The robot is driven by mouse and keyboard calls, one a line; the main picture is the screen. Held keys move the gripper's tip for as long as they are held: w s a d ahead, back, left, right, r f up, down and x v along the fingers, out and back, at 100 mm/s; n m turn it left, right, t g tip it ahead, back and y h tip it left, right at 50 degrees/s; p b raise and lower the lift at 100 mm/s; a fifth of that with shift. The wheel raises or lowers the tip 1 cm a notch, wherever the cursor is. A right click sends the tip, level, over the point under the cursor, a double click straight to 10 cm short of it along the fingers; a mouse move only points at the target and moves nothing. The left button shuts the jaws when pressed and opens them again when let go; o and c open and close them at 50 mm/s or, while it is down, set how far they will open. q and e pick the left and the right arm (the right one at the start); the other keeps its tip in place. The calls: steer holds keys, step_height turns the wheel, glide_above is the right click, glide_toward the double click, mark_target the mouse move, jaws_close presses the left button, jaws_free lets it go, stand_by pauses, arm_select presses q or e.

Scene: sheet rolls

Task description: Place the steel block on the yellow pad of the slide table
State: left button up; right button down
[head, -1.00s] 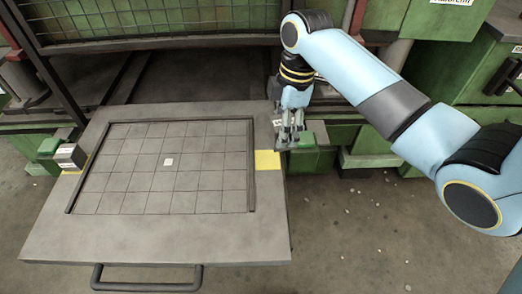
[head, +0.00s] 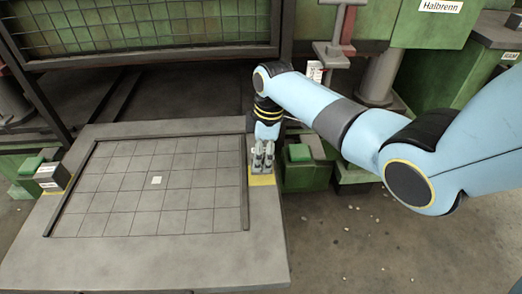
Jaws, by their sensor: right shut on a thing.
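My right gripper (head: 262,162) points down over the yellow pad (head: 262,181) at the right side of the slide table (head: 150,252). It is shut on the steel block, which is mostly hidden by the grey fingers and hard to tell apart from them. I cannot tell whether the block touches the pad. The pad's front part shows below the fingers. Another dark block (head: 52,178) with white labels stands at the table's left edge, by a second yellow patch. My left gripper is not in view.
A gridded plate (head: 120,195) with raised dark side rails fills the table's middle. The right rail (head: 244,200) runs close beside the pad. Green machine parts (head: 305,165) stand just right of the table. A mesh guard (head: 150,22) is behind. The front of the table is clear.

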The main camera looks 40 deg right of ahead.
steer(key=shift+w+f+b, duration=0.1)
steer(key=shift+f+b, duration=0.35)
steer(key=shift+f, duration=0.85)
steer(key=shift+f, duration=0.1)
steer(key=c, duration=0.5)
jaws_free()
steer(key=shift+s+f, duration=0.15)
steer(key=shift+s, duration=0.05)
steer(key=r+p, duration=0.1)
steer(key=r, duration=0.3)
steer(key=r+p, duration=0.1)
steer(key=r, duration=0.3)
steer(key=d+r+p, duration=0.1)
steer(key=r+p, duration=0.1)
steer(key=r, duration=0.2)
steer(key=shift+s+d+r, duration=0.1)
steer(key=shift+s, duration=0.25)
